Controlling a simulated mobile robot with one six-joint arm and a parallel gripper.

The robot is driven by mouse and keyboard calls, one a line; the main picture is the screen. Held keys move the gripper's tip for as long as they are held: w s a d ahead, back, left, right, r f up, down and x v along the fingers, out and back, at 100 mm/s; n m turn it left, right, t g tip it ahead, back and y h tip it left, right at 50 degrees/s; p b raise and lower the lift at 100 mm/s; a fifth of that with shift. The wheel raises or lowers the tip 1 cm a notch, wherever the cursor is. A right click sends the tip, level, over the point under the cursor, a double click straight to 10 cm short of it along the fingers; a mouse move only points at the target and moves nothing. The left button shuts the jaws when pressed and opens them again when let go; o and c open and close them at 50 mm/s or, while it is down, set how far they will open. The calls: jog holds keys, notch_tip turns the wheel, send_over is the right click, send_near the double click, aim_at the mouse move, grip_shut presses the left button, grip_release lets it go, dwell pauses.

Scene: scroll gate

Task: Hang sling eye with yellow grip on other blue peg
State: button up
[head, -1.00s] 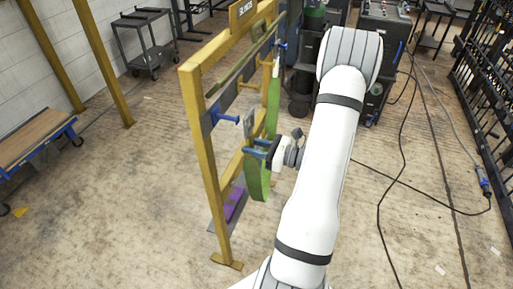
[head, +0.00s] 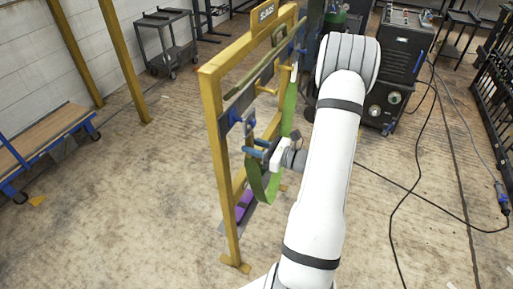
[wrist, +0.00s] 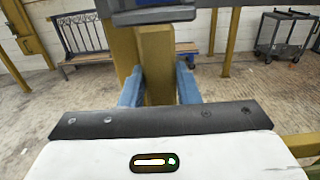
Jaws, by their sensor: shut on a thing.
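In the head view my gripper (head: 263,150) is shut on the eye of a green sling (head: 264,187), whose strap droops below the fingers. A yellow grip on it cannot be made out. A near blue peg (head: 249,121) sticks out from the rack's dark rail, just above and beside my gripper. Farther back, a green strap (head: 289,98) hangs near another blue peg (head: 301,51); whether it is the same sling is unclear.
The yellow rack (head: 217,150) stands left of my arm. A purple item (head: 243,204) lies low on it. Carts, machines and floor cables stand apart; floor left of the rack is clear.

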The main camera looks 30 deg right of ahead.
jog(key=shift+w+a, duration=0.45)
jog(key=shift+w, duration=0.1)
jog(key=shift+w+a+f+b, duration=0.4)
jog(key=shift+w+f+b, duration=0.2)
jog(key=shift+b, duration=0.1)
jog(key=o, duration=1.1)
jog(key=o, duration=0.3)
jog(key=shift+f, duration=0.1)
